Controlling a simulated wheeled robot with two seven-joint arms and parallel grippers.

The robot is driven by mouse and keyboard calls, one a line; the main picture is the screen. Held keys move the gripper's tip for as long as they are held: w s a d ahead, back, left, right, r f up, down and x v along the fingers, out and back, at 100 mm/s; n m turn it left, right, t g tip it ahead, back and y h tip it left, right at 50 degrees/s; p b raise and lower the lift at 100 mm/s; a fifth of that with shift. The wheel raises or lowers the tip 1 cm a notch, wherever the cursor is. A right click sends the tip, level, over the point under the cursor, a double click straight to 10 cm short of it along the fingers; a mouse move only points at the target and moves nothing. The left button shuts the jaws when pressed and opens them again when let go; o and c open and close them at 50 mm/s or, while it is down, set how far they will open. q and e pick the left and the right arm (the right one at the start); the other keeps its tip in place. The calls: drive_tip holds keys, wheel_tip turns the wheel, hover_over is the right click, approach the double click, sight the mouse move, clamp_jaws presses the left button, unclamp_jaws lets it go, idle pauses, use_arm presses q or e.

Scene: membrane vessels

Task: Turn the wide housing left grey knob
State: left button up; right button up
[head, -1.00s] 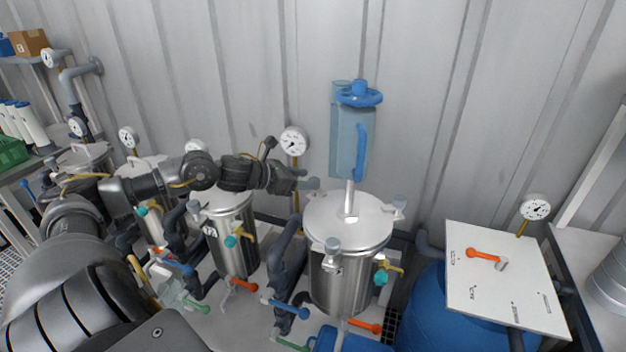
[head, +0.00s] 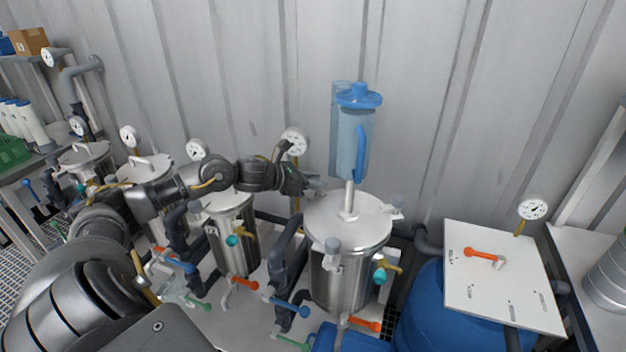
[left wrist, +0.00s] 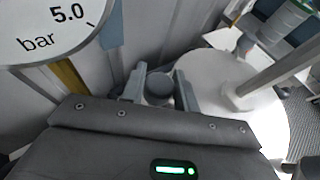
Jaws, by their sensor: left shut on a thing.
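The wide housing (head: 337,275) is a steel vessel with a round pale lid (head: 365,232) in the middle of the head view. Grey knobs sit around its lid rim, one at the front (head: 332,246) and one at the right (head: 397,202). The left grey knob shows in the left wrist view (left wrist: 159,86), upright between my fingers. My left gripper (left wrist: 158,90) is shut on this knob. In the head view the gripper (head: 312,189) reaches the lid's back left edge and partly hides the knob. My right gripper is not in view.
A clear blue cylinder (head: 352,140) stands on a post above the lid. A pressure gauge (head: 294,141) is close behind my gripper. Narrower steel vessels (head: 233,240) stand at the left. A white board with an orange handle (head: 482,254) is at the right.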

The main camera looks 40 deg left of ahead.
use_arm(q)
drive_tip(key=shift+a, duration=0.35)
drive_tip(key=shift+c, duration=0.4)
drive_tip(key=shift+d, duration=0.4)
drive_tip(key=shift+n+t+y+b, duration=0.5)
drive_tip(key=shift+n+y+b, duration=0.15)
drive_tip(key=shift+n+y, duration=0.5)
drive_tip(key=shift+r+n+y, duration=0.1)
drive_tip(key=shift+n+y, duration=0.65)
drive_tip(key=shift+y, duration=0.2)
drive_tip(key=shift+n+y+b, duration=0.35)
drive_tip(key=shift+n+y, duration=0.55)
drive_tip(key=shift+y, duration=0.2)
drive_tip(key=n+y, duration=0.2)
drive_tip(key=y, duration=0.1)
drive_tip(key=shift+r+n+g, duration=0.15)
drive_tip(key=shift+n+g, duration=0.15)
drive_tip(key=shift+n, duration=0.1)
drive_tip(key=shift+n+y, duration=0.5)
drive_tip(key=shift+y, duration=0.1)
drive_tip(key=shift+a+n+g+y, duration=0.1)
drive_tip(key=shift+n+g+y, duration=0.7)
drive_tip(key=shift+n+y, duration=0.3)
drive_tip(key=shift+a+n+g+y+p, duration=0.1)
drive_tip(key=shift+n+g+y+p, duration=0.4)
drive_tip(key=shift+n+g+y, duration=0.4)
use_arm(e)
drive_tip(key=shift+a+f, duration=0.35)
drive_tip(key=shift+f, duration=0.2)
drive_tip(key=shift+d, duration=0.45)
